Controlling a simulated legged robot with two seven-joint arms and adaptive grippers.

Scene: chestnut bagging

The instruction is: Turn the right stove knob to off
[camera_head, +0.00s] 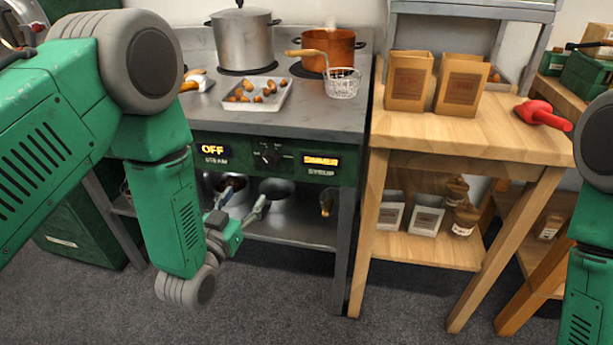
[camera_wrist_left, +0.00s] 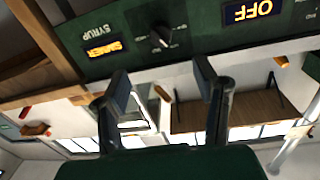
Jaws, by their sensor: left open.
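A dark stove knob (camera_head: 268,156) sits on the green control panel between the two displays. The right display (camera_head: 321,160) glows SIMMER above a SYRUP label; the left display (camera_head: 213,151) reads OFF. My left gripper (camera_head: 246,196) is open, in front of and below the knob, and apart from it. In the left wrist view the knob (camera_wrist_left: 161,36) shows beyond the gap between my open fingers (camera_wrist_left: 161,82), with nothing between them. Any other knob on the left of the panel is hidden by my left arm. My right gripper is out of frame.
A steel pot (camera_head: 243,42), a copper pot (camera_head: 330,46), a chestnut tray (camera_head: 257,97) and a wire basket (camera_head: 342,83) stand on the stove. A wooden table (camera_head: 470,130) with paper bags (camera_head: 409,80) is at right. A shelf (camera_head: 300,232) lies below the panel.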

